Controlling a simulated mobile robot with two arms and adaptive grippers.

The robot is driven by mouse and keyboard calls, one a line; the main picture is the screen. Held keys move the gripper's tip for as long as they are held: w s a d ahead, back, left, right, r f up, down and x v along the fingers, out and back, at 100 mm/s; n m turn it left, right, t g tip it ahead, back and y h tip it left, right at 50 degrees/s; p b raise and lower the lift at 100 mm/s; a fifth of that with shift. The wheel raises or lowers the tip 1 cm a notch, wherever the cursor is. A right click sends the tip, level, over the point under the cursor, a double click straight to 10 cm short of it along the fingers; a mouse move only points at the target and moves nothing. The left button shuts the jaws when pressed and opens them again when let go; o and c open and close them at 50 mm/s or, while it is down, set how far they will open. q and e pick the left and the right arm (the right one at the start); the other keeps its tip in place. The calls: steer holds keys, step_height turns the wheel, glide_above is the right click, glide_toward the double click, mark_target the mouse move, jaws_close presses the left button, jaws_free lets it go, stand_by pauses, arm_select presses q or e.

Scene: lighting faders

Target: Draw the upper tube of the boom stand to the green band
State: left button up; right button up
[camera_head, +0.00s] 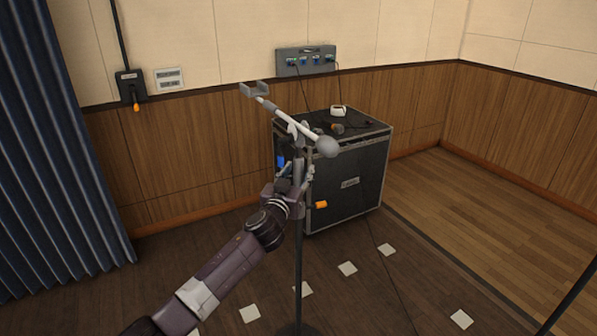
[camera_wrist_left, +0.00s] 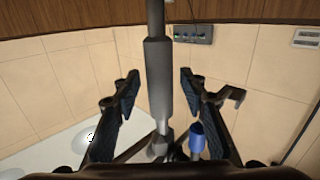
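The boom stand stands in the middle of the head view, its dark lower tube (camera_head: 298,262) rising from a base (camera_head: 297,329). A tilted boom (camera_head: 288,118) tops it, with a grey ball (camera_head: 327,146) at one end and a bracket (camera_head: 254,89) at the other. My left gripper (camera_head: 300,172) is at the upright just below the boom. In the left wrist view its open fingers (camera_wrist_left: 158,97) stand either side of the grey tube (camera_wrist_left: 158,75), with gaps on both sides. A blue knob (camera_wrist_left: 197,137) is beside the tube. I cannot make out a green band. My right gripper is out of view.
A black amplifier cabinet (camera_head: 350,190) stands close behind the stand, with a white item (camera_head: 338,111) and cables on top. An orange knob (camera_head: 321,204) shows beside the tube. A blue curtain (camera_head: 60,150) hangs at left.

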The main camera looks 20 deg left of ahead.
arm_select(q)
steer(key=shift+w, duration=0.1)
steer(key=shift+c, duration=0.4)
jaws_close()
